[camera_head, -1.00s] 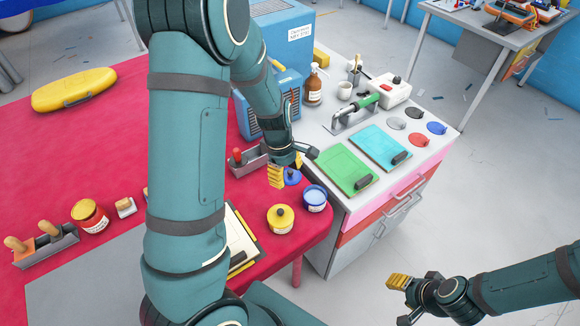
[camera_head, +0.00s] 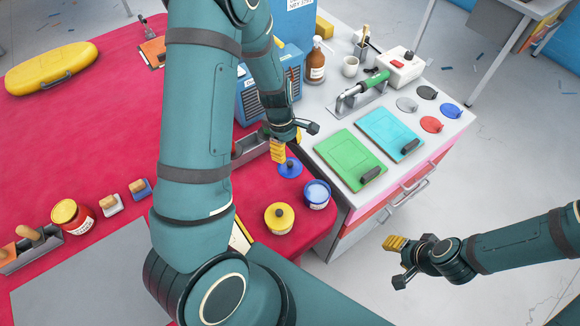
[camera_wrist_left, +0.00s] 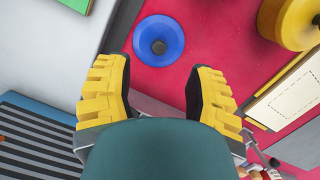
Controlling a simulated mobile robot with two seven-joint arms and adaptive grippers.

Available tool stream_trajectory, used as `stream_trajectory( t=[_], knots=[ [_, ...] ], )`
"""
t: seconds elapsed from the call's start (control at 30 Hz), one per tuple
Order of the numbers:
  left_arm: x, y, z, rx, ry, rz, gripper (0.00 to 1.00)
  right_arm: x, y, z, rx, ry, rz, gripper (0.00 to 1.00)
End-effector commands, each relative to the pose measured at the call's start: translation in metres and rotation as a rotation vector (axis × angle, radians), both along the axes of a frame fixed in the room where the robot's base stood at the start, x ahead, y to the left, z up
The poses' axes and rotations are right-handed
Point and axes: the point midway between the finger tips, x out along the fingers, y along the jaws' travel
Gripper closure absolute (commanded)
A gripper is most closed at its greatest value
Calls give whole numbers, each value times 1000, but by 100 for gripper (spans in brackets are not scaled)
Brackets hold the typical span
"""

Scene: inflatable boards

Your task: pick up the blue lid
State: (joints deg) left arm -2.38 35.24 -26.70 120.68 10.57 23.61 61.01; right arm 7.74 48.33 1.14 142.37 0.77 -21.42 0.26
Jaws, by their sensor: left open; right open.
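The blue lid (camera_head: 290,168) is a flat disc with a dark knob, lying on the red tabletop (camera_head: 110,90) near its right edge. It also shows in the left wrist view (camera_wrist_left: 159,41), beyond and between my finger tips. My left gripper (camera_head: 287,148) is just above and behind the lid in the head view. In the left wrist view its yellow-padded fingers (camera_wrist_left: 160,92) are spread apart with nothing between them. My right gripper (camera_head: 398,262) is open and empty over the floor at the lower right.
A blue jar without a lid (camera_head: 316,194) and a yellow-lidded jar (camera_head: 279,217) stand close by the blue lid. A grey holder (camera_head: 250,150) is beside my left gripper. The white cabinet (camera_head: 335,200) with green and cyan boards rises to the right.

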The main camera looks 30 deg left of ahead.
Motion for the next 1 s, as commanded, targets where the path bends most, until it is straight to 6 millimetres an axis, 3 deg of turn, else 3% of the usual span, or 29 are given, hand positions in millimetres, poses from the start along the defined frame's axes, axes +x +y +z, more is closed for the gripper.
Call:
stream_trajectory(
  t=[0.1,0.3,0.6,0.93,0.97,1.0],
  knots=[
    [0,-2,-15,0,1,0,46,0,0,-4,-1,0,0,53],
    [0,-3,-27,0,1,0,46,0,0,-6,-1,-1,0,53],
    [1,-7,-67,0,0,0,46,0,1,-13,-3,0,1,53],
    [1,-8,-72,1,-2,0,46,0,1,-14,-3,-1,0,53],
    [1,-8,-72,1,-2,0,50,0,1,-14,-3,-1,0,53],
    [1,-8,-72,1,-2,0,64,0,1,-14,-3,-1,0,53]
  ],
)
